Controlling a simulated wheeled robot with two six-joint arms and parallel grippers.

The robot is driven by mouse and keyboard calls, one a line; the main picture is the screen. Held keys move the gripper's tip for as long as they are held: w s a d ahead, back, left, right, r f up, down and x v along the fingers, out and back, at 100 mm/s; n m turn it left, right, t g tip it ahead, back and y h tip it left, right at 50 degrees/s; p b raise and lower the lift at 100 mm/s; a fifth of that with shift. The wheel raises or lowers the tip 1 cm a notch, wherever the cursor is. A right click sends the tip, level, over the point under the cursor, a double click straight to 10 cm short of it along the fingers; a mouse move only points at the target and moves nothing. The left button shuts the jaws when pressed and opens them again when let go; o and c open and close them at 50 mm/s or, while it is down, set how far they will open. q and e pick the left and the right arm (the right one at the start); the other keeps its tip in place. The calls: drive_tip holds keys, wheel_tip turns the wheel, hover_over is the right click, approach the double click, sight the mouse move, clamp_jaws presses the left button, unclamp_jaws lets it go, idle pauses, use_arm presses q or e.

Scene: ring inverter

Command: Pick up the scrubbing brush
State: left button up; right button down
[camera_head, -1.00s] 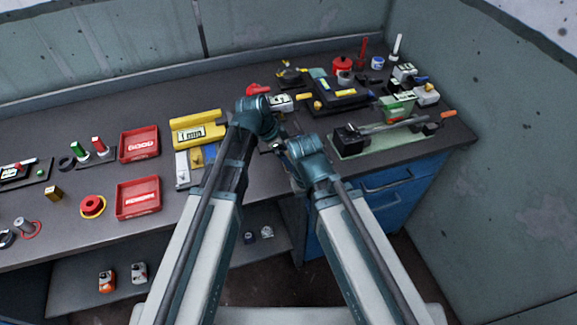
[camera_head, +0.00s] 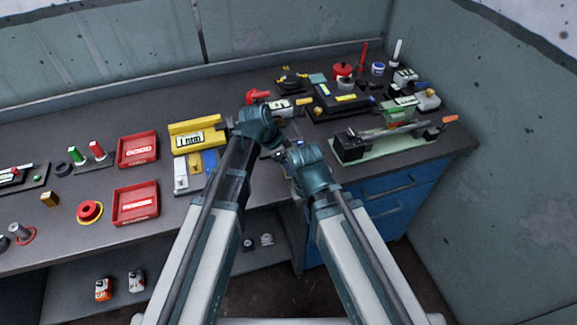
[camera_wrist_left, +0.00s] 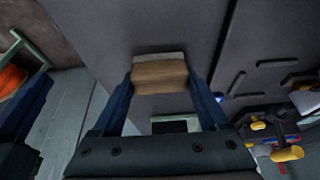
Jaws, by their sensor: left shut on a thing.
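In the left wrist view the scrubbing brush (camera_wrist_left: 159,76) shows as a tan wooden block with a pale strip along its far edge. My left gripper (camera_wrist_left: 162,85) is shut on it, one finger at each side. In the head view my left gripper (camera_head: 285,128) is mostly hidden behind its wrist over the bench, and I cannot make out the brush there. My right gripper (camera_head: 280,150) is close by, just below the left one in the picture. Its fingers are too small and covered to tell whether they are open.
Red trays (camera_head: 136,203) and a yellow gauge block (camera_head: 197,134) lie left of the arms. A black case (camera_head: 335,98) and a green-based machine (camera_head: 390,145) stand to the right. The bench (camera_head: 235,190) has a bare strip along its front edge.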

use_arm(q)
drive_tip(key=shift+r, duration=0.15)
wheel_tip(320, 180, up, 10)
drive_tip(key=p, duration=1)
drive_tip(key=o, duration=0.9)
drive_tip(key=c, duration=0.7)
drive_tip(key=shift+d, duration=0.1)
